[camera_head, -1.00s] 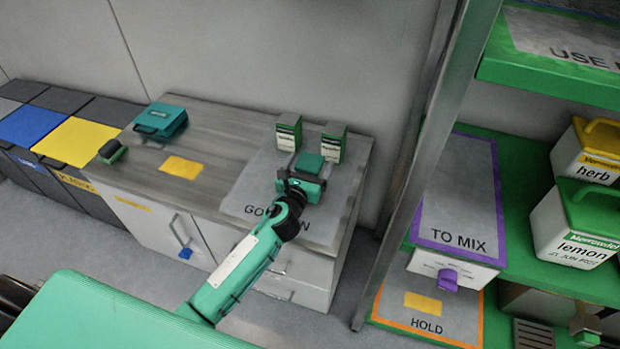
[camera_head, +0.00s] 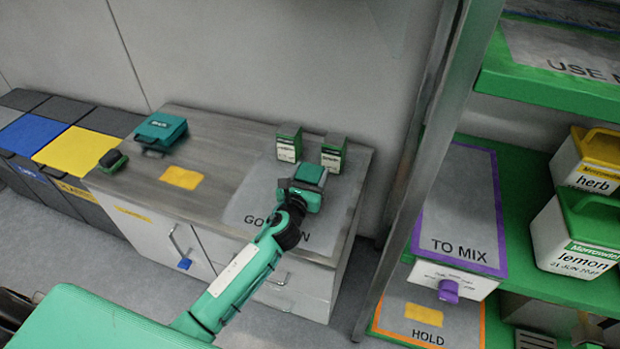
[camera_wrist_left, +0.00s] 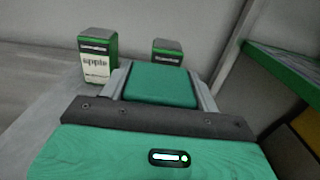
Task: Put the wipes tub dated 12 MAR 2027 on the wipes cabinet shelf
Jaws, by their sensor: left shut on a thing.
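My left gripper (camera_head: 303,186) is shut on a green-topped block (camera_head: 311,174), above the grey mat on the counter. In the left wrist view the green block (camera_wrist_left: 160,84) sits between the two grey fingers. No date or label on it can be read, so I cannot tell whether it is the wipes tub dated 12 MAR 2027. Whether it touches the mat is unclear. No wipes cabinet shelf can be identified by a label. My right gripper is not in view.
Two green-and-white cartons (camera_head: 289,144) stand behind the gripper; one reads "apple" in the left wrist view (camera_wrist_left: 97,62). A teal case (camera_head: 160,131) and yellow patch (camera_head: 181,178) are on the counter's left. A metal post (camera_head: 425,180) separates it from green shelving with lemon (camera_head: 573,235) and herb (camera_head: 595,165) tubs.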

